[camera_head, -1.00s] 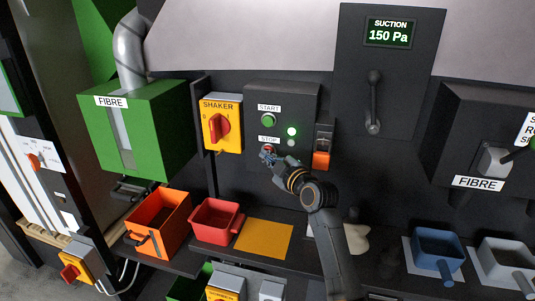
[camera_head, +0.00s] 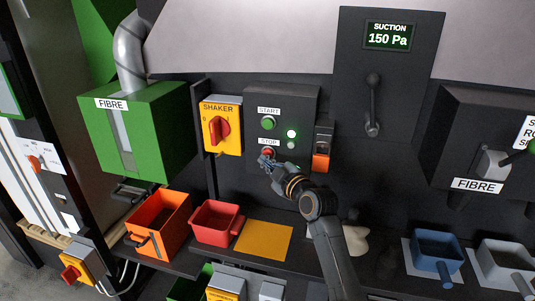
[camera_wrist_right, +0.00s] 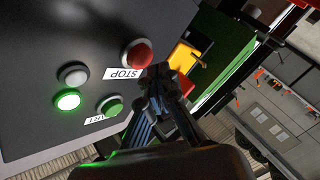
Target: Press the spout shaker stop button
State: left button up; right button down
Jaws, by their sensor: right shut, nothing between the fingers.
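The red STOP button (camera_head: 266,152) is on the dark control box under the STOP label, below the green START button (camera_head: 268,123). In the right wrist view the red STOP button (camera_wrist_right: 137,54) stands out beside its label. My right gripper (camera_head: 265,160) is shut and empty, its tip just below the STOP button and partly over it in the head view. In the wrist view the fingertips (camera_wrist_right: 160,76) are close beside the button; I cannot tell whether they touch it. My left gripper is not in view.
A lit green lamp (camera_head: 292,133) is right of START. The yellow SHAKER switch (camera_head: 232,140) is left of the box, and an orange-fronted switch (camera_head: 321,161) is right of it. Below, a red bin (camera_head: 215,222) and an orange bin (camera_head: 158,223) stand on the shelf.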

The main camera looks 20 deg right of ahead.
jog(key=s+a+p, duration=0.1)
jog(key=s, duration=0.1)
jog(key=s+a+p, duration=0.1)
jog(key=s+a, duration=0.1)
jog(key=shift+p, duration=0.3)
dwell(0.3)
dwell(0.6)
